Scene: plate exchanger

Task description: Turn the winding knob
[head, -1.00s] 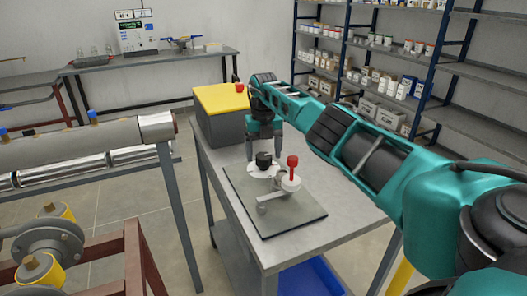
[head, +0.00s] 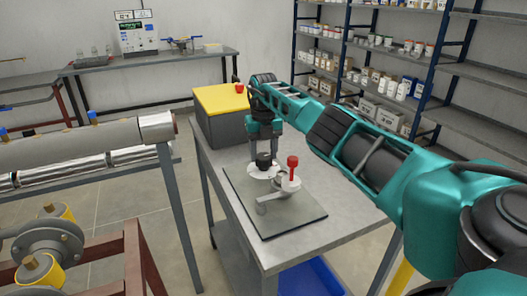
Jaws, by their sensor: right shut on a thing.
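The winding device is a dark flat plate (head: 300,220) on the table, carrying white round parts (head: 264,172). A black knob (head: 264,161) stands upright on one white disc. A red-topped upright handle (head: 292,163) stands on the other, to its right. A grey crank-like arm (head: 268,203) sticks out toward the front. My right gripper (head: 264,150) points down over the black knob, one finger on each side, and is shut on it. The finger contact is small and partly hidden. My left gripper is out of view.
The grey table (head: 345,188) has clear room right of the plate. A large pipe (head: 70,147) lies at the left; shelves (head: 375,60) stand behind.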

